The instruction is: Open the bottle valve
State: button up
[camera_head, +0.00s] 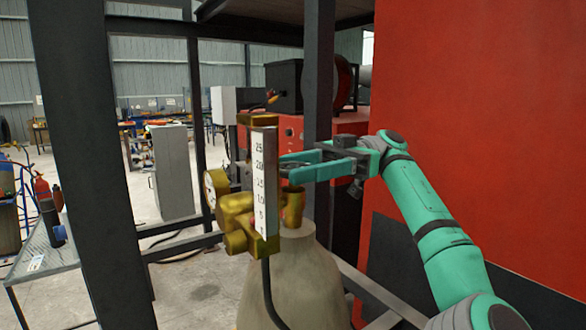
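A beige gas bottle (305,280) stands upright at the centre of the head view. A brass valve and regulator body (237,212) sits at its top, with a round gauge (209,190) on the left and an upright white numbered scale (259,185) in front. A small brass part (293,197) shows behind the scale at the bottle neck, with a bit of red beside it. My teal gripper (287,167) reaches in from the right, just above this part. Its two fingers are apart, with nothing visible between them. The tips are partly behind the scale, so contact cannot be told.
Dark steel posts (90,165) stand left of the bottle, and another (318,75) stands behind it. A large red panel (480,110) fills the right side. A black hose (267,290) hangs in front of the bottle. A metal table (45,250) is at the left.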

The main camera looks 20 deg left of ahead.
aim_at(293, 167)
dwell(0.3)
jog(key=o, duration=1.1)
jog(key=shift+a, duration=0.1)
jog(key=shift+c, duration=0.2)
jog(key=shift+r, duration=0.3)
notch_tip(293, 167, up, 3)
jog(key=shift+f, duration=0.1)
jog(key=s+d+r, duration=0.3)
jog(key=s+r, duration=0.6)
jog(key=s, duration=0.4)
jog(key=shift+s+d+r, duration=0.2)
jog(key=shift+d+r, duration=0.1)
jog(key=shift+d, duration=0.05)
